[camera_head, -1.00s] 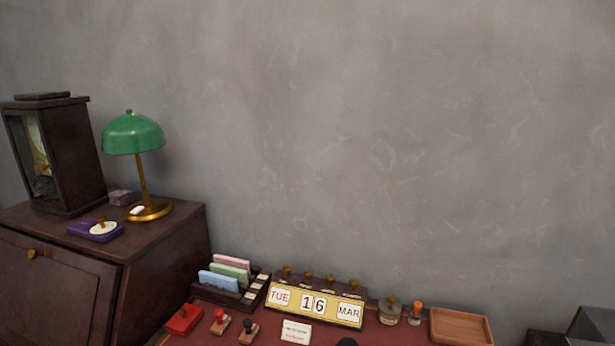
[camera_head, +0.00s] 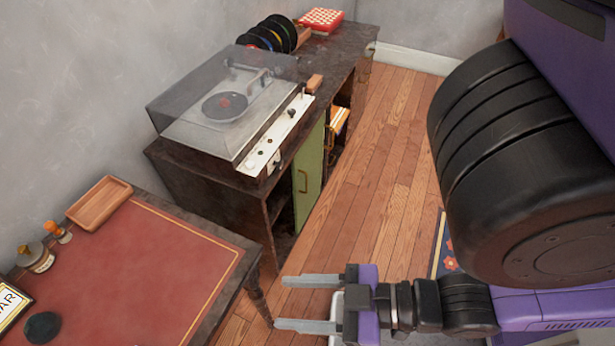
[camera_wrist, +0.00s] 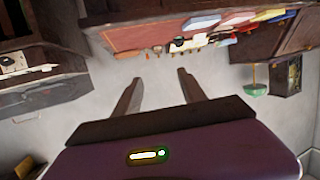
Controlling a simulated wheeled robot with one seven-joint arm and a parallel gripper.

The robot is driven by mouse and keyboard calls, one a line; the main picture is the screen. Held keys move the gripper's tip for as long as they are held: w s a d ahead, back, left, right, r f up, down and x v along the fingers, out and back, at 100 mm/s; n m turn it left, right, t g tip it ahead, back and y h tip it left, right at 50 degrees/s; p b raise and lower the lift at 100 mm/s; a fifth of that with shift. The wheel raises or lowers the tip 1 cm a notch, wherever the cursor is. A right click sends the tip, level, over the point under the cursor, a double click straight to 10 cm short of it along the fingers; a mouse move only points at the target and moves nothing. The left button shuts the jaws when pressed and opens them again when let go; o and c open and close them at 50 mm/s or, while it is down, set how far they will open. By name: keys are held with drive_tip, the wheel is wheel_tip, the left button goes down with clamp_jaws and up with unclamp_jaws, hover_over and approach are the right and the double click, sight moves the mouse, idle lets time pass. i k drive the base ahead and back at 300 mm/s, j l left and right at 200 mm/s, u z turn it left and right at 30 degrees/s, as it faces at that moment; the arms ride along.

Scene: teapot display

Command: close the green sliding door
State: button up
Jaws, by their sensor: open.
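The green sliding door (camera_head: 309,172) is on the front of the dark wooden cabinet (camera_head: 196,190), below the record player. It has a small brass handle (camera_head: 303,181). An open compartment shows on its left, and another with colourful items shows on its right. My gripper (camera_head: 291,303) is open and empty, in front of the cabinet and well apart from the door, near the desk's right edge. In the wrist view, my gripper's two fingers (camera_wrist: 158,84) are spread with nothing between them, and the green door cannot be made out.
A record player (camera_head: 225,105) under a clear lid stands on the cabinet. Records in a rack (camera_head: 272,35) and a red-and-white box (camera_head: 322,19) sit behind it. A red-topped desk (camera_head: 150,265) is at left. The wooden floor (camera_head: 375,165) before the cabinet is clear.

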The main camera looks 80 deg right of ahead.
sight(306, 163)
drive_tip(key=z, duration=0.45)
drive_tip(key=k+z, duration=0.15)
drive_tip(key=z, duration=0.75)
drive_tip(key=k+l+z, duration=0.1)
drive_tip(key=z, duration=0.35)
